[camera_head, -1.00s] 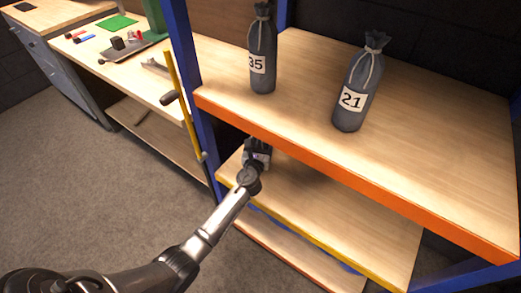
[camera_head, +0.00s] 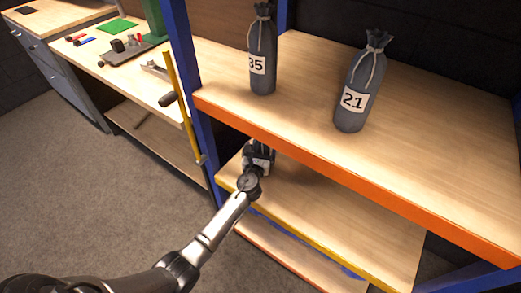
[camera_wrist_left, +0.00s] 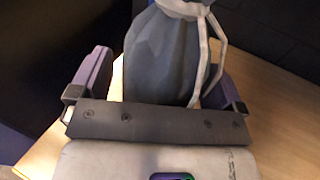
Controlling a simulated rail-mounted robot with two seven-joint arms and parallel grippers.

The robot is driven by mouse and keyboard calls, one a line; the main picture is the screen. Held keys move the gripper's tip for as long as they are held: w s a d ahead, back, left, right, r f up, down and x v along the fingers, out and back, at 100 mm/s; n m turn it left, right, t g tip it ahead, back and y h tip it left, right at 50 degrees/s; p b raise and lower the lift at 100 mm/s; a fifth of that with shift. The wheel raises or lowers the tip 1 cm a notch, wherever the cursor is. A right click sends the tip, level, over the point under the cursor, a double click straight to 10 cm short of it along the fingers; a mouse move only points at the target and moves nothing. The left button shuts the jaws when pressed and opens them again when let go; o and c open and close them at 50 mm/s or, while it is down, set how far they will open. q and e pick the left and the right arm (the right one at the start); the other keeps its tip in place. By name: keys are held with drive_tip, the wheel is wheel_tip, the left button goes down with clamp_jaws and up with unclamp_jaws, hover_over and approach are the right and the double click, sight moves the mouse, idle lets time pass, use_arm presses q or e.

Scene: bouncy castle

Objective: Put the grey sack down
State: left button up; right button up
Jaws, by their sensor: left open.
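A grey sack (camera_wrist_left: 160,60) with a pale drawstring stands between the fingers of my left gripper in the left wrist view. The fingers (camera_wrist_left: 160,90) are open, one on each side, with a gap between each finger and the cloth. In the head view my left gripper (camera_head: 259,155) reaches in over the wooden middle shelf (camera_head: 300,197), under the orange-edged top shelf. There the sack is mostly hidden by the gripper and the shelf above. My right gripper is not in view.
Two more grey sacks, labelled 35 (camera_head: 262,50) and 21 (camera_head: 357,85), stand on the top shelf (camera_head: 420,140). A blue rack post (camera_head: 190,90) rises just left of my arm. A workbench (camera_head: 150,90) with tools stands farther left.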

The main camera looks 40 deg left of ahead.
use_arm(q)
drive_tip(key=shift+r, duration=0.25)
drive_tip(key=s+d+n+g+h+p, duration=0.1)
drive_tip(key=s+d+n+g, duration=0.3)
drive_tip(key=s+n, duration=0.5)
drive_tip(key=s+d+f+n+g+h+p, duration=0.1)
drive_tip(key=s+d+n+g+h, duration=0.3)
drive_tip(key=s, duration=1.4)
drive_tip(key=s+d+f+n+g+h+p, duration=0.1)
drive_tip(key=s+d+n+g+h, duration=0.2)
drive_tip(key=s+d+n, duration=0.7)
drive_tip(key=s+n+g, duration=0.1)
drive_tip(key=s+n, duration=0.3)
drive_tip(key=n, duration=0.1)
drive_tip(key=shift+f+n+p, duration=0.2)
drive_tip(key=shift+n+p, duration=0.1)
drive_tip(key=shift+s+d+r, duration=0.1)
